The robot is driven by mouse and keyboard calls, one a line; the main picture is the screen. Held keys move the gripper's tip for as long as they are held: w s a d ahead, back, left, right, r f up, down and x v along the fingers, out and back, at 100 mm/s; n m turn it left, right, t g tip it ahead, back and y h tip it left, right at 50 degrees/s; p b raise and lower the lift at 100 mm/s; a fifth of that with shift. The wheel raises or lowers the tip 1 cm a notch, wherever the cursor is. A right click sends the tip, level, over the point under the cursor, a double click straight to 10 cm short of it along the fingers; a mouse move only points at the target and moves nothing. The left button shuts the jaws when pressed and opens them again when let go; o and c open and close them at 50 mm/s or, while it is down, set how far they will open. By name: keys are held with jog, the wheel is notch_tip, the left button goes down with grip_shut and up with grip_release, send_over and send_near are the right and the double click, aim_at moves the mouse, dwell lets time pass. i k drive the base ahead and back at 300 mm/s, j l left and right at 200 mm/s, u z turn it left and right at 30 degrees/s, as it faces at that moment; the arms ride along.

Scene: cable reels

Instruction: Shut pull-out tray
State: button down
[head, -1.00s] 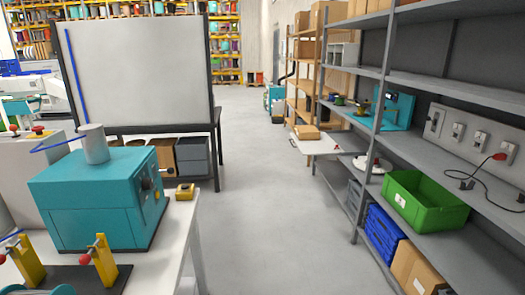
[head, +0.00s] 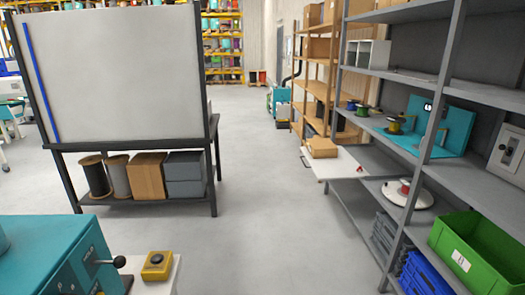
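The pull-out tray (head: 337,165) is a white flat board that sticks out from the shelving on the right into the aisle. A dark handle (head: 306,162) shows at its left edge. A small cardboard box (head: 322,147) lies on the tray near its far side. A small red mark or part (head: 360,169) shows near its right side. The tray is ahead of me, to the right of the picture's middle. My gripper is not in view.
The grey shelf rack (head: 405,240) runs along the right, with a green crate (head: 476,255) low and near. A teal machine (head: 60,255) and yellow box (head: 157,264) stand near left. A whiteboard stand (head: 125,75) is behind them. The aisle floor (head: 262,215) between is clear.

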aim_at(343, 166)
jog(key=i, duration=3.8)
jog(key=i+u, duration=0.15)
jog(key=i, duration=0.25)
jog(key=i+l+u, duration=0.15)
jog(key=i, duration=0.3)
jog(key=i+l+u, duration=0.2)
jog(key=i, duration=0.2)
